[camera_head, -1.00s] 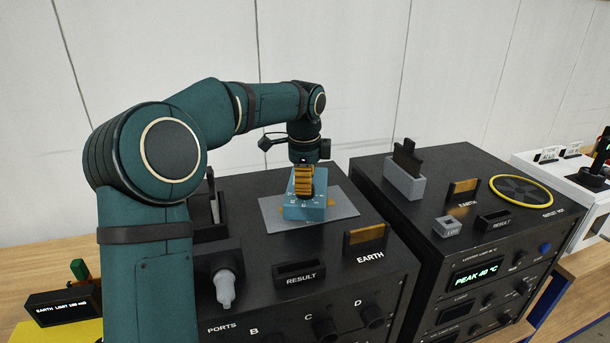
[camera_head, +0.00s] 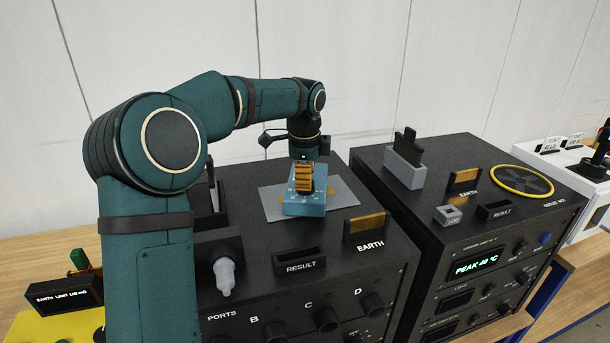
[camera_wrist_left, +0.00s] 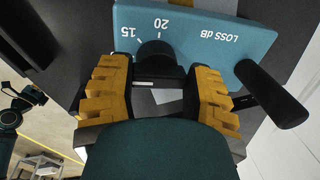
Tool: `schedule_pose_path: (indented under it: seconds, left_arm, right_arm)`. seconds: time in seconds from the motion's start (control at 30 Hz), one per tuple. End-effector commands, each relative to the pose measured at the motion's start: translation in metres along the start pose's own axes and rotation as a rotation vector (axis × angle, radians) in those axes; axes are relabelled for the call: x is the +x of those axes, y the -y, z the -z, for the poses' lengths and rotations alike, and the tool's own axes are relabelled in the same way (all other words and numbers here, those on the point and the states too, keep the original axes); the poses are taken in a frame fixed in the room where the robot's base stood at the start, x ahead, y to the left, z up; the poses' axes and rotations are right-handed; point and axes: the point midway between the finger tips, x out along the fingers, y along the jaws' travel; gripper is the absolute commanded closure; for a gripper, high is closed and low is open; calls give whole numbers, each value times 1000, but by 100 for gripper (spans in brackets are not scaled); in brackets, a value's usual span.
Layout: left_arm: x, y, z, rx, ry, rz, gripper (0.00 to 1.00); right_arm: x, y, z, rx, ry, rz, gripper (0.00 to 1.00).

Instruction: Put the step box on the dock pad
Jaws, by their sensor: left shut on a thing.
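The step box is a teal box (camera_head: 304,205) with a dial scale. In the head view it sits on or just above a grey pad (camera_head: 338,193) on top of the left black instrument; I cannot tell whether it touches. I take this pad as the dock pad. My left gripper (camera_head: 304,180), with yellow ribbed fingers, points down at the box. In the left wrist view the fingers (camera_wrist_left: 158,95) are either side of the box's black knob (camera_wrist_left: 157,56), shut on it. The box face (camera_wrist_left: 200,35) reads "LOSS dB".
On the same black instrument (camera_head: 235,295) are a RESULT slot (camera_head: 299,260) and a brass EARTH bar (camera_head: 366,224). A second black instrument (camera_head: 480,225) stands to the right, with a grey block (camera_head: 404,172) and a yellow-ringed round vent (camera_head: 521,180).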

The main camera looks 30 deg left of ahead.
Motion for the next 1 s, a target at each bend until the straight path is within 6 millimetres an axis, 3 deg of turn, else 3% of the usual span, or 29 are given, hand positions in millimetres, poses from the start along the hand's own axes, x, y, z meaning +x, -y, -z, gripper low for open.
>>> schedule_pose_path:
  seconds: [0.13,0.17,0.2,0.23,0.67,1.0]
  left_arm:
    - [2,0,0,0,-1,2,91]
    - [2,0,0,0,-1,2,38]
    - [2,0,0,0,-1,2,24]
    - [2,0,0,0,-1,2,17]
    - [-5,0,0,0,0,0,17]
    - [-69,0,0,0,-2,4,17]
  right_arm:
    - [1,0,0,0,0,0,53]
    - [1,0,0,0,0,0,53]
    - [1,0,0,0,0,0,53]
    - [1,0,0,0,0,0,53]
    - [1,0,0,0,0,0,53]
    - [1,0,0,0,0,0,53]
